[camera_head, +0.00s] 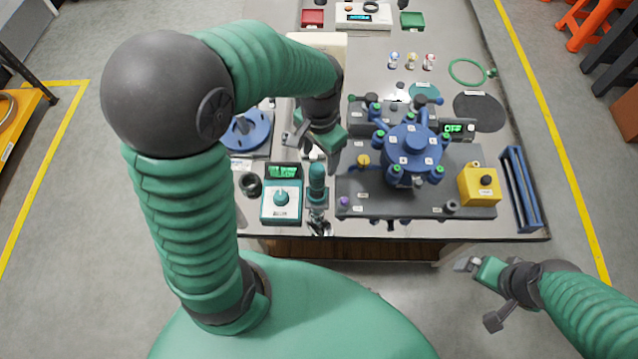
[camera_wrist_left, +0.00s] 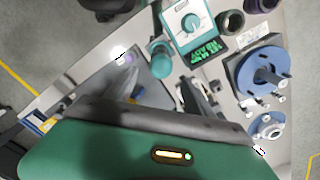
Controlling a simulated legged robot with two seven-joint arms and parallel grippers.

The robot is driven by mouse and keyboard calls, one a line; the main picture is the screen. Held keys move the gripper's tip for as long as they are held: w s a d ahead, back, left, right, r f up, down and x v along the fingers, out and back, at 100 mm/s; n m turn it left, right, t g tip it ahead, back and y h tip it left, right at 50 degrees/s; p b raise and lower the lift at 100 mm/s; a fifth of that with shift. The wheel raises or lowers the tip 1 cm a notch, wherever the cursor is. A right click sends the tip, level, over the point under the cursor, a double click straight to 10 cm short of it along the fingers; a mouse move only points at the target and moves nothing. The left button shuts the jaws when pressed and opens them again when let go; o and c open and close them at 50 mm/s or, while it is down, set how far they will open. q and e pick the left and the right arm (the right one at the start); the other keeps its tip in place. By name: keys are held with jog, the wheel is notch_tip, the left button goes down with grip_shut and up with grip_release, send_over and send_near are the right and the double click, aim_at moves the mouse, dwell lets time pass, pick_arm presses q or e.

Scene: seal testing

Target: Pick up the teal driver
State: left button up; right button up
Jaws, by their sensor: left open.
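The teal driver (camera_head: 317,180) stands upright in a small metallic holder at the table's front edge, to the right of the dial box. In the left wrist view its round teal top (camera_wrist_left: 158,54) shows ahead of the fingers. My left gripper (camera_head: 316,148) is open and empty, just behind and above the driver's top, apart from it. Its fingers (camera_wrist_left: 162,88) are spread in the left wrist view.
A dial box (camera_head: 281,203) with a green display stands left of the driver, and a dark cup (camera_head: 250,184) beside it. The dark fixture plate (camera_head: 400,207) with the blue flanged vessel (camera_head: 413,148) lies close on the right. A blue disc fixture (camera_head: 246,133) is at left.

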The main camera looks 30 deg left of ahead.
aim_at(317, 166)
pick_arm(q)
notch_tip(317, 166, down, 6)
jog(key=shift+s+a+r+b, duration=0.1)
jog(key=shift+s+a+b, duration=0.05)
jog(key=shift+b, duration=0.2)
jog(key=shift+s+a+f, duration=0.1)
jog(key=shift+f, duration=0.25)
jog(key=f, duration=0.4)
jog(key=shift+s+f+b, duration=0.2)
jog(key=shift+s+b, duration=0.05)
jog(key=shift+b, duration=0.1)
jog(key=shift+w+f, duration=0.1)
jog(key=shift+f, duration=0.35)
jog(key=shift+d, duration=0.2)
jog(key=shift+r, duration=0.1)
jog(key=shift+c, duration=0.4)
grip_shut()
